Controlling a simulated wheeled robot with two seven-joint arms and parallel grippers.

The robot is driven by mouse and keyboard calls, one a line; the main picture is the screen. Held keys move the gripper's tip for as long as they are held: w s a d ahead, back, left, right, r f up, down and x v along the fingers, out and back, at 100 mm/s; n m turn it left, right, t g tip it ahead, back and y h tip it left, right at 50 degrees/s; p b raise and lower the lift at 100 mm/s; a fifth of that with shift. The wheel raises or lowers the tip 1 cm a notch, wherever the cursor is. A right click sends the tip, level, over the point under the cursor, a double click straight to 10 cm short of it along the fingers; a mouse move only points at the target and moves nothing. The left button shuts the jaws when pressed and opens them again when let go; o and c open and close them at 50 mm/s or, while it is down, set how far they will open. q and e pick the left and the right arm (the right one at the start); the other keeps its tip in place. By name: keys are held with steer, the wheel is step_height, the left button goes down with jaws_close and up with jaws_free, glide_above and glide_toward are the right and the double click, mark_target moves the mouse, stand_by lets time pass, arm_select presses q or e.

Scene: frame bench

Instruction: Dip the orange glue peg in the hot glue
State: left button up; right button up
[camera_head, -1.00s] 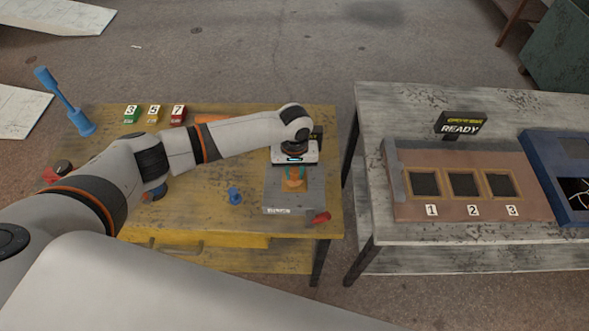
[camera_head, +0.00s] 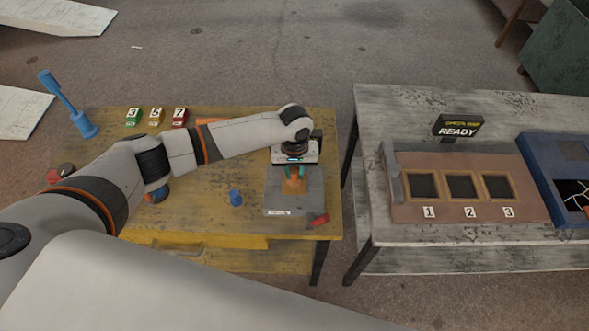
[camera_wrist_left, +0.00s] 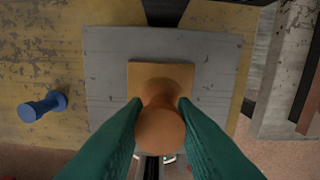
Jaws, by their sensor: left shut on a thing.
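The orange glue peg (camera_head: 293,186) is upright between the green fingers of my left gripper (camera_head: 294,174), over the grey plate (camera_head: 280,201) on the yellow bench. In the left wrist view, the peg's round orange head (camera_wrist_left: 159,130) sits between the fingertips of the left gripper (camera_wrist_left: 159,108), which is shut on it. A flat orange square (camera_wrist_left: 145,72) lies under the peg on the grey plate; I cannot tell whether it is the peg's base or a separate piece. No hot glue can be made out. My right gripper is out of view.
Numbered blocks (camera_head: 156,117) and a tall blue tool (camera_head: 68,105) stand further left. A second bench (camera_head: 400,117) holds a numbered three-pocket board (camera_head: 410,157).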

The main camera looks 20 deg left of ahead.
arm_select(q)
steer(key=shift+r+p, duration=0.95)
steer(key=shift+r, duration=1.75)
